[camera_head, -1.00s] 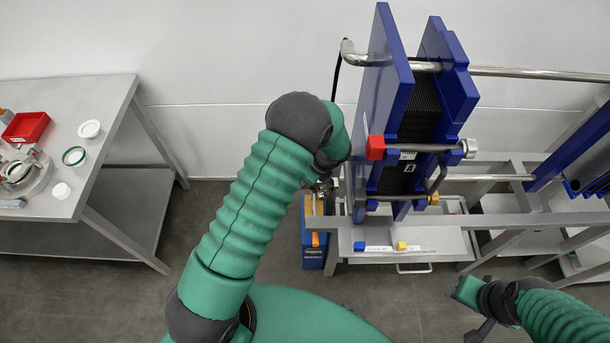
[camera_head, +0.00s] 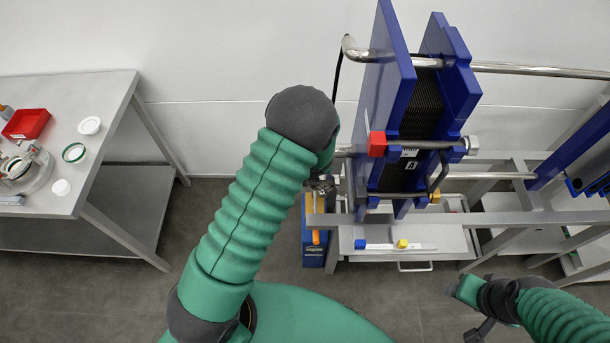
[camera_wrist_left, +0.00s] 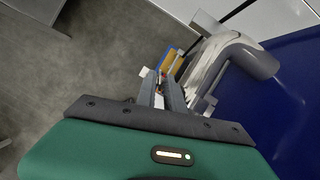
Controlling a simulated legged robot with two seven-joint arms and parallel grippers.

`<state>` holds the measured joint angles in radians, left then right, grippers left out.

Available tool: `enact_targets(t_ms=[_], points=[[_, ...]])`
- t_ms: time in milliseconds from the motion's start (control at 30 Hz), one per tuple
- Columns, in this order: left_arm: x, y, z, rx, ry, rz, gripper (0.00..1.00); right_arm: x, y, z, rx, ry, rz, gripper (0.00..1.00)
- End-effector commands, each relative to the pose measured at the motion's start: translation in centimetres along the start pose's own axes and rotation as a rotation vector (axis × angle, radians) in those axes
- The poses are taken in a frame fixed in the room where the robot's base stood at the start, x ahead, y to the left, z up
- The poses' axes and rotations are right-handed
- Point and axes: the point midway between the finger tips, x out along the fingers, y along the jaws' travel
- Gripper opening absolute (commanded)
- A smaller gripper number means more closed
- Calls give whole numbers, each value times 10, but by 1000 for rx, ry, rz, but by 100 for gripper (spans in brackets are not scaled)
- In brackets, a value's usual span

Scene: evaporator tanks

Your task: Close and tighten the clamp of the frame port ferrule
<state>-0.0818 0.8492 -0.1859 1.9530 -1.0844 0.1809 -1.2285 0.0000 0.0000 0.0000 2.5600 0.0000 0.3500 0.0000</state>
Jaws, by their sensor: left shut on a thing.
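My left gripper (camera_head: 322,185) is at the left side of the blue plate frame, low beside its front post; my forearm hides part of this spot. In the left wrist view its two narrow grey fingers (camera_wrist_left: 163,92) are close together, beside a bent steel pipe (camera_wrist_left: 222,62). They are shut on a small part of the clamp, which is mostly hidden between and behind the fingers. The ferrule joint cannot be made out clearly.
The blue plate frame (camera_head: 382,80) stands on a grey steel stand (camera_head: 440,218). A tray with blue and yellow pieces (camera_head: 402,246) is below. A blue box (camera_head: 313,252) stands under my left gripper. A steel table (camera_head: 105,105) with a red bin (camera_head: 26,124) is at left.

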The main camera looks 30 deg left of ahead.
Motion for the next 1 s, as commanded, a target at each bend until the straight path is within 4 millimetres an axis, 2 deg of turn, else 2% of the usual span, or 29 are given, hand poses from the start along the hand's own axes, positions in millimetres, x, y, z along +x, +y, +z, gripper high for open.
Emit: enact_targets(t_ms=[933, 967, 1000], points=[[1, -1, -3, 0, 4, -2, 0, 0, 0, 0, 0, 0, 0, 52], [1, -1, -3, 0, 4, -2, 14, 0, 0, 0, 0, 0, 0, 52], [1, -1, -2, 0, 4, -2, 19, 0, 0, 0, 0, 0, 0, 52]])
